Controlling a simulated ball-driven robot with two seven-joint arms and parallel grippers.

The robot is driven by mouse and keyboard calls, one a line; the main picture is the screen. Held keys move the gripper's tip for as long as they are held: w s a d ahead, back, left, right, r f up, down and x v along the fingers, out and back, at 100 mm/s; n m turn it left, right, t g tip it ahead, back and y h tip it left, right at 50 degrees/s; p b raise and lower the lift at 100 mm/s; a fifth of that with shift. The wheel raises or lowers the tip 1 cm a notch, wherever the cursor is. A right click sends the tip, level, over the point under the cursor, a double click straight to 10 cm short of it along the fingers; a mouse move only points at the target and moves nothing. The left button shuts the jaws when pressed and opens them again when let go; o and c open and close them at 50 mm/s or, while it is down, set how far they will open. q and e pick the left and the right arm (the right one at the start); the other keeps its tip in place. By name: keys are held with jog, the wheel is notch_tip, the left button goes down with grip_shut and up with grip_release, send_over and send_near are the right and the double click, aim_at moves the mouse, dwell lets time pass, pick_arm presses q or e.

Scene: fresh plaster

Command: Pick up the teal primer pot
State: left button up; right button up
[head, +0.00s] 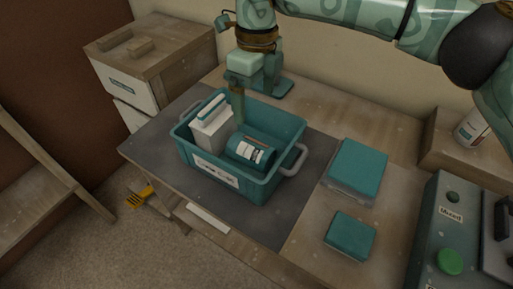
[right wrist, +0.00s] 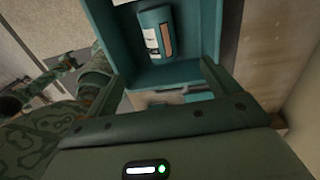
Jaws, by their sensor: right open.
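The teal primer pot (head: 250,151), with a white and dark label, lies on its side in a teal crate (head: 283,125) on the grey mat. The pot also shows in the right wrist view (right wrist: 154,33), ahead of the fingers. My right gripper (head: 238,108) points down at the crate's back side, behind the pot and apart from it. It is open, and in the right wrist view its fingers (right wrist: 160,77) are spread with nothing held between them. One finger is hard to make out in the head view. My left gripper is not in view.
A white container (head: 212,132) stands in the crate left of the pot. Two teal-lidded boxes (head: 358,167) (head: 350,235) sit to the right. A control box with a green button (head: 450,262) is at the right front. A wooden drawer unit (head: 150,65) stands back left.

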aim_at(251, 142)
jog(key=f+b, duration=0.1)
jog(key=f, duration=0.4)
jog(key=f+b, duration=0.2)
jog(key=f, duration=0.4)
jog(key=shift+s+a+f, duration=0.1)
jog(key=shift+a+f, duration=0.1)
jog(key=shift+f+b, duration=0.15)
jog(key=shift+b, duration=0.15)
jog(key=f+b, duration=0.2)
jog(key=f, duration=0.3)
jog(key=shift+a+b, duration=0.35)
jog(key=shift+b, duration=0.05)
jog(key=shift+f, duration=0.2)
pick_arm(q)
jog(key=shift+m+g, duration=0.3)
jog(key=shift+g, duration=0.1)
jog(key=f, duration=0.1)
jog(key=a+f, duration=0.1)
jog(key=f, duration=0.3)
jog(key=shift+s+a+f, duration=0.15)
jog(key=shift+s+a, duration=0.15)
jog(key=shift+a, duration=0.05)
pick_arm(e)
jog(key=shift+r, duration=0.15)
jog(key=c, duration=1.4)
